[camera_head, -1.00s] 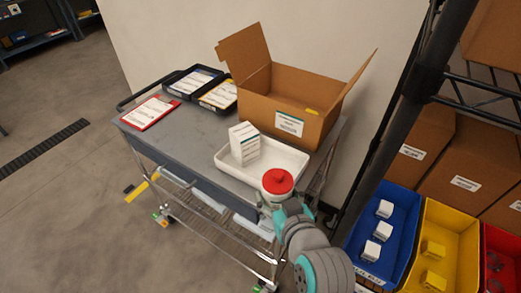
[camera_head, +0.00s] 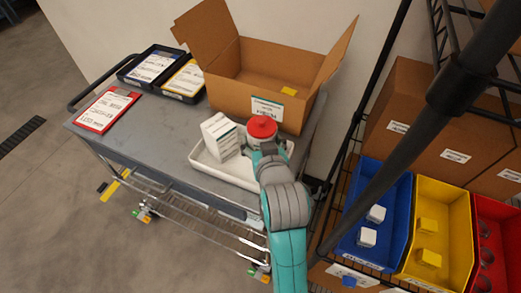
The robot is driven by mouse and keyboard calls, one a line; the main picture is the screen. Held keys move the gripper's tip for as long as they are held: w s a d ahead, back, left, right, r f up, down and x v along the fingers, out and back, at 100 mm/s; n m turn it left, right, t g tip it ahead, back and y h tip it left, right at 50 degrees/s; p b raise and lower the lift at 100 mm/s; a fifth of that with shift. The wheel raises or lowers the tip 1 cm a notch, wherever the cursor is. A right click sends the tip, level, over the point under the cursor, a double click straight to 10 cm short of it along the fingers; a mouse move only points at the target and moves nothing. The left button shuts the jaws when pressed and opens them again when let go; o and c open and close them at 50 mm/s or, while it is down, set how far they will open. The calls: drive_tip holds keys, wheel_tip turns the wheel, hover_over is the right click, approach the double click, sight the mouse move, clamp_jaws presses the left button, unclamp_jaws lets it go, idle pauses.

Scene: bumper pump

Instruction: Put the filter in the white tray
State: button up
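The filter appears to be the white cylinder with a red top (camera_head: 262,128). My gripper (camera_head: 261,150) is shut on it and holds it upright over the right part of the white tray (camera_head: 222,174). I cannot tell whether its base touches the tray, as my gripper and arm hide it. The white tray lies on the grey cart top. A white box with printed labels (camera_head: 220,137) stands in its left part, close to the filter.
An open cardboard box (camera_head: 232,95) stands right behind the tray. A red clipboard (camera_head: 103,111) and dark trays with papers (camera_head: 150,66) lie to the left on the cart (camera_head: 160,130). At right, a shelf rack holds blue (camera_head: 393,200), yellow and red bins.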

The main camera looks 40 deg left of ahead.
drive_tip(key=shift+f, duration=1.95)
drive_tip(key=shift+f, duration=0.1)
drive_tip(key=o, duration=1.7)
drive_tip(key=shift+f, duration=0.1)
drive_tip(key=shift+d, duration=0.1)
drive_tip(key=v, duration=1.2)
drive_tip(key=shift+s, duration=0.1)
